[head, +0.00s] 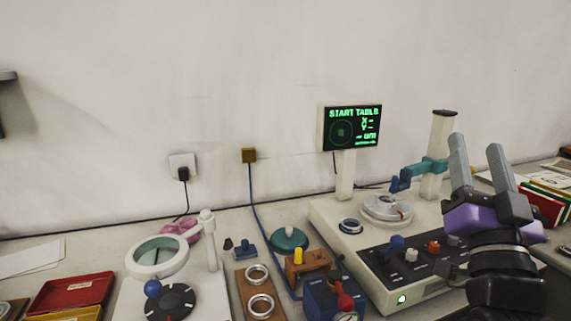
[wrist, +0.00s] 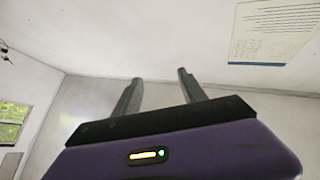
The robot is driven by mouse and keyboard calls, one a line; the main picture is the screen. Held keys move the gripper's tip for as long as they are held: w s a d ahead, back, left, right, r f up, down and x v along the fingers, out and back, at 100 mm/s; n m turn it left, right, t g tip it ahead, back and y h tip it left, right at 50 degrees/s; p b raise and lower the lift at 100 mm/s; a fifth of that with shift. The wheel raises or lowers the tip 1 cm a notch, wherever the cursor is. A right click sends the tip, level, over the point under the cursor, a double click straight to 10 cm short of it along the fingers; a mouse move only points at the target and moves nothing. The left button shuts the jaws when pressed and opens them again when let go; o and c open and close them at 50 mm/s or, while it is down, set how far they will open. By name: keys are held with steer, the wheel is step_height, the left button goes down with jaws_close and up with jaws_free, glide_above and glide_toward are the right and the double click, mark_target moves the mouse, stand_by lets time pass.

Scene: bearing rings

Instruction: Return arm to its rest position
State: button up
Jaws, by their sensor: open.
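My gripper (head: 477,158) is raised at the right in the head view, in front of the measuring machine (head: 330,222), with its fingers pointing up. The fingers are apart with nothing between them. The wrist view also shows the open gripper (wrist: 158,80), facing the bare wall and the ceiling. My arm hides part of the machine's right side. The machine's screen (head: 352,127) reads "START TABLE" in green.
A wooden block with two metal rings (head: 261,305), a blue box with a red lever (head: 322,300) and a magnifier lamp (head: 157,257) stand on the bench to the left. Red and green folders (head: 545,200) lie at the right. The space above the bench is free.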

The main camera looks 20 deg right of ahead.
steer(key=s+a+f+n+y+p, duration=0.1)
steer(key=s+a+f+n+y, duration=0.3)
steer(key=a+f+n+y, duration=0.4)
steer(key=s+a+f+n+y+p, duration=0.2)
steer(key=s+a+f+n+y, duration=0.3)
steer(key=f, duration=0.5)
steer(key=s+a+f+m+g+p, duration=0.1)
steer(key=s+a+f+g, duration=0.2)
steer(key=s+f, duration=0.4)
steer(key=s+a+f+m+g+p, duration=0.1)
steer(key=s+a+f+m+g, duration=0.1)
steer(key=s+f, duration=0.5)
steer(key=s+a+g, duration=0.1)
steer(key=s, duration=0.5)
steer(key=shift+s+a+f+m+g, duration=0.3)
steer(key=shift+s+f+g, duration=0.1)
